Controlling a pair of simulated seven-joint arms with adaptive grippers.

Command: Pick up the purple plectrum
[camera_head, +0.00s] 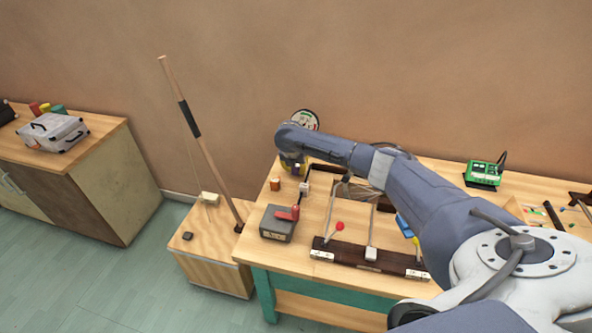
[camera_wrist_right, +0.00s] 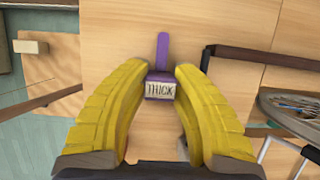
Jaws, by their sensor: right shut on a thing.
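The purple plectrum (camera_wrist_right: 163,50) shows in the right wrist view as a narrow purple strip above a purple block with a pale label reading "THICK". My right gripper (camera_wrist_right: 161,80) has its two yellow fingers closed on the sides of the labelled block. In the head view my right gripper (camera_head: 292,166) is over the back left part of the wooden workbench (camera_head: 262,250). My arm hides most of it, and I cannot make out the plectrum there. I cannot tell whether the plectrum touches the bench top. My left gripper is not in view.
A grey box with a red part (camera_head: 279,222) and a dark wooden frame with rods (camera_head: 350,255) stand in front. A small orange-brown pot (camera_head: 275,184) is close to the gripper. A low wooden box (camera_head: 212,262) with a long pole stands left of the bench.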

